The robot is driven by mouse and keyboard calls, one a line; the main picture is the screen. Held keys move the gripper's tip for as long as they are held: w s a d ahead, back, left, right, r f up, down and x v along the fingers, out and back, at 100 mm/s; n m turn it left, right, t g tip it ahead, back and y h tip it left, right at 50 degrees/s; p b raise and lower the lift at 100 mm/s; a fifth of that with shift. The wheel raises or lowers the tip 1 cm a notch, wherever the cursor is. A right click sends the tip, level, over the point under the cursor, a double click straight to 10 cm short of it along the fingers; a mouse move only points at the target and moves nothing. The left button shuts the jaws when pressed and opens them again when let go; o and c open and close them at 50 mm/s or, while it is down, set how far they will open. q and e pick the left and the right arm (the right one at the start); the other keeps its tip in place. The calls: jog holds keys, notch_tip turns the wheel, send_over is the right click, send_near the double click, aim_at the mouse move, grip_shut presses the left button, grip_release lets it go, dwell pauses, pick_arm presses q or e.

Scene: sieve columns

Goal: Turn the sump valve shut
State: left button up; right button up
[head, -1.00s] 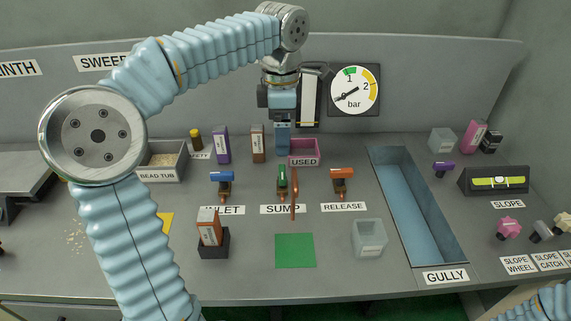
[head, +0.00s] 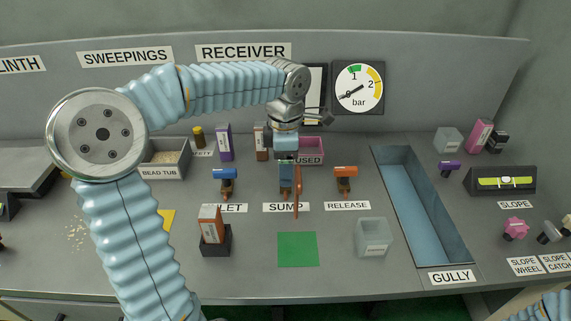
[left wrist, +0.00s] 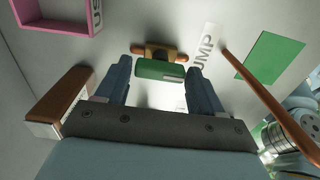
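The sump valve shows in the left wrist view as a green handle (left wrist: 160,69) on a brass-coloured body (left wrist: 158,50). In the head view my gripper hides most of it, just above the SUMP label (head: 284,207). My left gripper (head: 286,188) points down over the valve. In the left wrist view its two blue fingers (left wrist: 158,72) are apart, with the green handle lying across the gap between their tips. I see no clear contact. My right gripper is out of view; only a piece of blue arm shows at the lower right.
A thin brown rod (head: 297,195) stands close to the gripper's right. The blue inlet valve (head: 224,175) and orange release valve (head: 345,172) flank the sump valve. A pink USED bin (head: 312,149) is behind. A green square (head: 297,249) lies in front.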

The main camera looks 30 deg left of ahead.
pick_arm(q)
jog(key=c, duration=0.7)
jog(key=shift+o, duration=0.2)
jog(key=shift+m, duration=0.4)
jog(key=m, duration=0.3)
jog(key=shift+r+m, duration=0.1)
jog(key=shift+m, duration=0.2)
jog(key=m+p, duration=0.1)
jog(key=m, duration=0.3)
jog(key=shift+m, duration=0.3)
jog(key=m+p, duration=0.1)
jog(key=m, duration=0.3)
jog(key=shift+m, duration=0.3)
jog(key=m+p, duration=0.1)
jog(key=m, duration=0.3)
jog(key=shift+m, duration=0.4)
